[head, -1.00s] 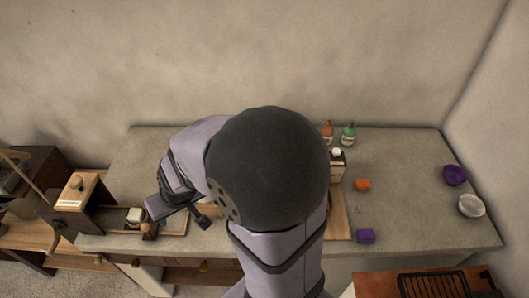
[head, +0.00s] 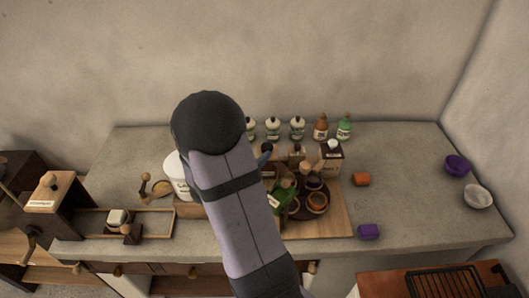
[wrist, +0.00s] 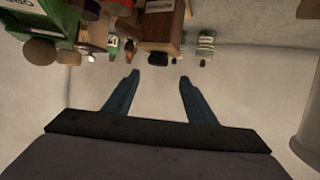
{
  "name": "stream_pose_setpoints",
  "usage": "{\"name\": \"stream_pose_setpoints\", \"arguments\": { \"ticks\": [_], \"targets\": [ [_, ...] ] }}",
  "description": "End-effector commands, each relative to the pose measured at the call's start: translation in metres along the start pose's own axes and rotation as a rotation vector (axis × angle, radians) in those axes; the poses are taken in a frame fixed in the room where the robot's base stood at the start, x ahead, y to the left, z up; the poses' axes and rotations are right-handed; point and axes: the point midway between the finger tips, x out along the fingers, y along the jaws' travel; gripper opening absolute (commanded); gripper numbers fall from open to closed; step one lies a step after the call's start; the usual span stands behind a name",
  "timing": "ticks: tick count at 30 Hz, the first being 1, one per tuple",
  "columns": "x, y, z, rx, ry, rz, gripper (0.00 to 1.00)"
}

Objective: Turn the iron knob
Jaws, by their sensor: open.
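I cannot pick out the iron knob with certainty in either view. Round knobs show on the wooden drawer fronts under the counter, such as a drawer knob (head: 117,270), but they look wooden. A box with a pale wooden top and a dark round knob (head: 53,180) stands at the far left; its material is unclear. My gripper (wrist: 158,77) is open and empty in the wrist view, its two blue fingers apart over a bare pale surface. In the head view my arm largely hides the gripper.
The counter (head: 400,160) holds several jars and bottles at the back, such as a green bottle (head: 344,127), and a wooden board (head: 335,215) with crowded items. A white container (head: 176,172) stands beside my arm.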

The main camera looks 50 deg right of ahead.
Motion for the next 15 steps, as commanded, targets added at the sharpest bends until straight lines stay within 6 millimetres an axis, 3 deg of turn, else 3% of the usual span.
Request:
{"name": "stream_pose_setpoints", "arguments": {
  "ticks": [8, 15],
  "targets": [
    [0.005, 0.005, 0.004, 0.019, -0.005, 0.022, 0.51],
    [0.029, 0.006, 0.004, 0.019, -0.007, 0.022, 0.51]
  ]
}}
